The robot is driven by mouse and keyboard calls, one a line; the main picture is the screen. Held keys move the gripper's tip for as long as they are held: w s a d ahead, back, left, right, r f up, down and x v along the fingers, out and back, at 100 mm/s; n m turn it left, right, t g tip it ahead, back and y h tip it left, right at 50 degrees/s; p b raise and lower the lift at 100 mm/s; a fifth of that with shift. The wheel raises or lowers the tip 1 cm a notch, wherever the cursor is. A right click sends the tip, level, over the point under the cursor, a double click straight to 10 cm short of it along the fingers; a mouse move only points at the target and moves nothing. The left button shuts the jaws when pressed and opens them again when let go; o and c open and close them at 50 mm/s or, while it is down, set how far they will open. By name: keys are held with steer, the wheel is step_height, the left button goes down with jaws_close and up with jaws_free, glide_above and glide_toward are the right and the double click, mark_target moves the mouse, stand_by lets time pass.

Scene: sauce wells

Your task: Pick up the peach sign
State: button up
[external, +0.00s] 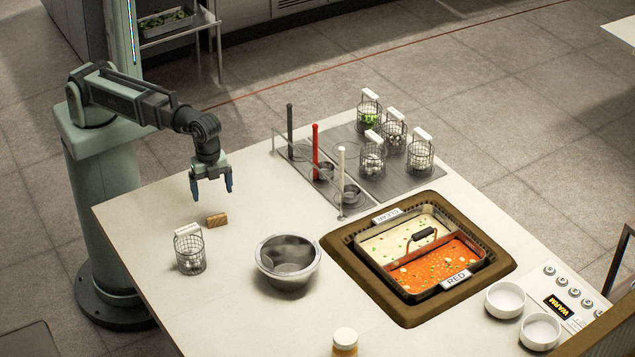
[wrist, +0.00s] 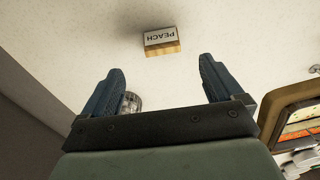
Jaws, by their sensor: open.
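The peach sign (external: 217,220) is a small wooden block standing on the white counter, left of the metal bowl in the external view. My gripper (external: 211,187) hangs above the counter near the sign, fingers pointing down. In the wrist view the blue fingers of my gripper (wrist: 161,78) are spread wide with nothing held between them.
A wire basket (external: 190,252) with a white handle stands close to the sign, nearer the camera. A metal bowl (external: 288,261) is to its right. Ladles and several baskets stand on a grey mat (external: 368,191) at the back. A divided soup well (external: 420,250) sits further right.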

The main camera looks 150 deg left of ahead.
mark_target(216, 219)
steer(key=shift+w+a+f, duration=0.1)
steer(key=shift+w+f, duration=0.05)
steer(key=shift+f, duration=2.35)
steer(key=shift+w+f, duration=0.1)
steer(key=shift+f, duration=2.35)
steer(key=c, duration=1)
